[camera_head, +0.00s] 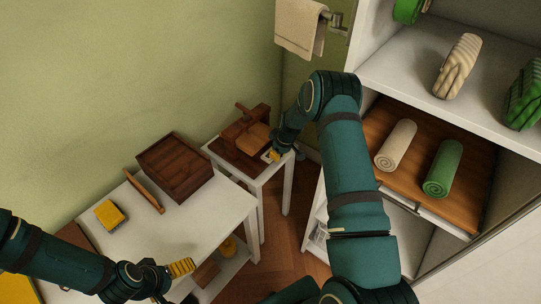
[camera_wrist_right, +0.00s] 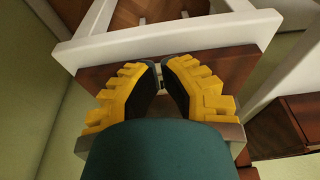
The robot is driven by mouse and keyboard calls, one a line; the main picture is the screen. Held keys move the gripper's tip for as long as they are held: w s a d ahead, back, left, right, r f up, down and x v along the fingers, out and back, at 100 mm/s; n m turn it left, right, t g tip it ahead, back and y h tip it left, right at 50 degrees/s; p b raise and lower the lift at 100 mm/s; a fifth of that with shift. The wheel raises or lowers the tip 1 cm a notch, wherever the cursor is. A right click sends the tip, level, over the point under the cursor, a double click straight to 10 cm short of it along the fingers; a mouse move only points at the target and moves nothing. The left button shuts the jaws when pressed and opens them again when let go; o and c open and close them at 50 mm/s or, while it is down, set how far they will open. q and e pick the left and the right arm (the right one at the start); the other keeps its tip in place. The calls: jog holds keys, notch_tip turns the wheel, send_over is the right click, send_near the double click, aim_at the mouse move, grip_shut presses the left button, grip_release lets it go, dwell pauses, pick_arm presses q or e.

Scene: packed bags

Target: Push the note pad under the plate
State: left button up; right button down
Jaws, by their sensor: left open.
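A yellow block-like item with a dark edge (camera_head: 110,214) lies on the white table; I cannot tell if it is the note pad. I cannot make out a plate for certain. My left gripper (camera_head: 171,281) is open above the front of the white table, apart from the yellow item. My right gripper (camera_head: 271,156) is at the small white side table. In the right wrist view its yellow ribbed fingers (camera_wrist_right: 162,72) nearly meet, over a flat brown surface (camera_wrist_right: 215,65). I see nothing clearly held between them.
A dark wooden box (camera_head: 174,168) and a thin wooden board (camera_head: 145,190) stand on the white table (camera_head: 205,215). Brown wooden items (camera_head: 246,134) sit on the side table (camera_head: 268,175). A shelf at right holds rolled towels (camera_head: 396,146). A towel (camera_head: 298,27) hangs on the wall.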

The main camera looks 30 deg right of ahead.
aim_at(268, 152)
jog(key=shift+w+a, duration=0.3)
jog(key=shift+w, duration=0.45)
jog(key=shift+w+a, duration=0.35)
jog(key=shift+w, duration=0.45)
jog(key=shift+w+a, duration=0.3)
jog(key=shift+w, duration=0.45)
jog(key=shift+s, duration=0.15)
jog(key=shift+s+d+p, duration=0.3)
jog(key=shift+s+p, duration=0.05)
jog(key=shift+s, duration=0.25)
jog(key=shift+s+d+p, duration=0.25)
jog(key=shift+s+p, duration=0.05)
jog(key=shift+s, duration=0.3)
jog(key=w+p+v, duration=0.1)
jog(key=p+v, duration=0.2)
jog(key=v, duration=0.4)
jog(key=shift+w+a+r+p, duration=0.25)
jog(key=shift+a+r+p, duration=0.05)
jog(key=shift+r, duration=0.3)
